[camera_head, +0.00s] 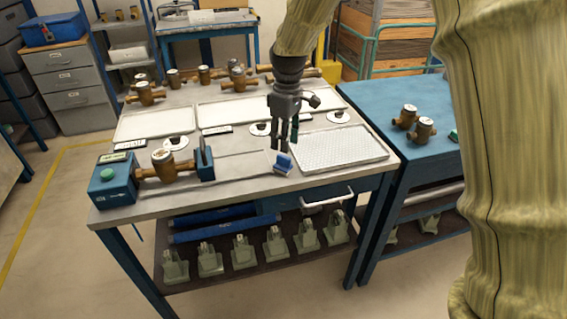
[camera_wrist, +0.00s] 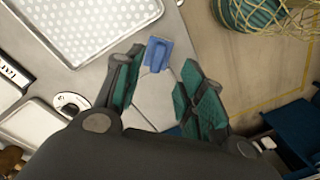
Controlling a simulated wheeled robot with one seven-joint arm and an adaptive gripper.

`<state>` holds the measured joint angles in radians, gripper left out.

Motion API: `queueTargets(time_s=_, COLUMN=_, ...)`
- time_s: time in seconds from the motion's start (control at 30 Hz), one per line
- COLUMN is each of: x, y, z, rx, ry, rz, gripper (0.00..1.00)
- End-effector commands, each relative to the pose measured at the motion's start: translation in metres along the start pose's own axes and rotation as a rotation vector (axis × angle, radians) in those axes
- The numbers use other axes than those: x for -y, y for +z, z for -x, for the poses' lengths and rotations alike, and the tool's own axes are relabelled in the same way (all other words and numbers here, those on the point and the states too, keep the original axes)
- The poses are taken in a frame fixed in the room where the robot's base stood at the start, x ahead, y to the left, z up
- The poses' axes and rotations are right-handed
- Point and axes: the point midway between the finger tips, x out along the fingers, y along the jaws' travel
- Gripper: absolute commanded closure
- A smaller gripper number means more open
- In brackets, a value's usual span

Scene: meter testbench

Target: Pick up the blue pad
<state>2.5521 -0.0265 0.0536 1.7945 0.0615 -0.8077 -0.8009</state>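The blue pad (camera_head: 283,162) sits on the bench top (camera_head: 236,172), near its front edge and left of a white perforated tray. It also shows in the wrist view (camera_wrist: 157,54), lying beyond and between my fingers. My gripper (camera_head: 281,147) hangs above the bench, pointing down, just over and beside the pad. In the wrist view my gripper (camera_wrist: 155,100) has its green-padded fingers spread wide, with nothing between them. The pad is apart from the fingers in the wrist view.
The perforated tray (camera_head: 340,148) lies right of the pad. A blue test fixture (camera_head: 115,182) with a brass meter (camera_head: 162,160) stands at the bench's left. Several meters line the back. A blue table (camera_head: 400,100) with brass meters stands right. The bench left of the pad is mostly clear.

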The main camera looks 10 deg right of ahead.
Motion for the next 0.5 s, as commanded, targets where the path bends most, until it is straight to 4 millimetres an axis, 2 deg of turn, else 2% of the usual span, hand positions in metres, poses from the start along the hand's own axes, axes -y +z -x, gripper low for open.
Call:
queueTargets(time_s=0.1, x=0.000, y=0.001, z=-0.010, rx=0.001, ry=-0.001, rz=-0.001, gripper=0.61)
queueTargets(time_s=0.37, x=-0.001, y=0.000, z=-0.021, rx=0.001, ry=-0.001, rz=-0.003, gripper=0.61)
queueTargets(time_s=0.5, x=-0.003, y=-0.001, z=-0.035, rx=0.003, ry=-0.001, rz=-0.002, gripper=0.61)
